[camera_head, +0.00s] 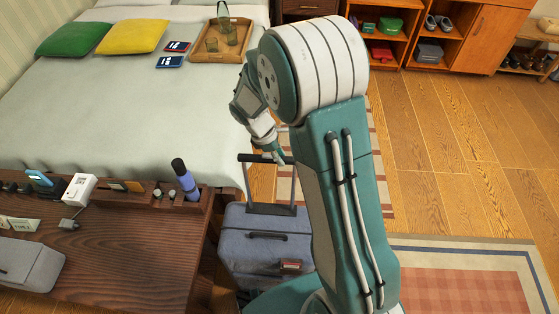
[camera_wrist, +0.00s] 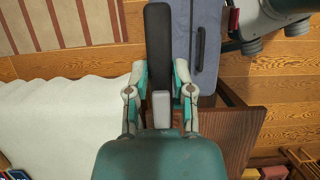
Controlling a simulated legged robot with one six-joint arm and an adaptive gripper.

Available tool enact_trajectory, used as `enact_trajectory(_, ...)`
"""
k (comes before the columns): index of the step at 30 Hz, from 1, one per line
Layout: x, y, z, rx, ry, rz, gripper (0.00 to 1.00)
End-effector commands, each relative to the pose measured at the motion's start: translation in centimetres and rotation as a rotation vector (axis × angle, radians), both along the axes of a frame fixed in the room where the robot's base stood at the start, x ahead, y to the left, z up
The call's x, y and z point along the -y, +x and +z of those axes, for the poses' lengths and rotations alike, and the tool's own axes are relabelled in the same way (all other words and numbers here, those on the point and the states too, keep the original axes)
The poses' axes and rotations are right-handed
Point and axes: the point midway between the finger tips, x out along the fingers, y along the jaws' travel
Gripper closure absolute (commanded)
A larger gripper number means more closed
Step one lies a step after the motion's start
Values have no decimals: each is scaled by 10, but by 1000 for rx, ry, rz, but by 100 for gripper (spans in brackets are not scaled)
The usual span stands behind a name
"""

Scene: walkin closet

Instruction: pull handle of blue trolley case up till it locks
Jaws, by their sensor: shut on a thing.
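The blue-grey trolley case (camera_head: 245,222) stands upright on the floor between the desk and my arm. Its black pull handle (camera_head: 250,158) is raised above the top on two rods. My gripper (camera_head: 277,155) is at the right part of the handle's grip bar. In the wrist view my gripper (camera_wrist: 160,78) has its fingers on both sides of the black grip bar (camera_wrist: 157,35), shut on it. The case top (camera_wrist: 208,65) with its dark carry handle shows beyond it. My arm hides the case's right side in the head view.
A wooden desk (camera_head: 130,250) with several small items, including a dark blue bottle (camera_head: 184,178), is close on the left. The bed (camera_head: 120,125) lies behind, with a wooden tray (camera_head: 222,42) on it. Open wooden floor (camera_head: 440,140) and a rug (camera_head: 460,285) are on the right.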

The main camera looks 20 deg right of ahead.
Motion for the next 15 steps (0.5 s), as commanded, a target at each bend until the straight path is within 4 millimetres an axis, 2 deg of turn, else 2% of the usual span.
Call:
enact_trajectory(1, 1, 2, 16, 10, -1, 1, 100)
enact_trajectory(3, 1, 2, 35, 11, 0, 0, 100)
enact_trajectory(9, 1, 2, 81, 9, 0, -1, 100)
enact_trajectory(15, 1, 2, 98, 5, 0, 1, 100)
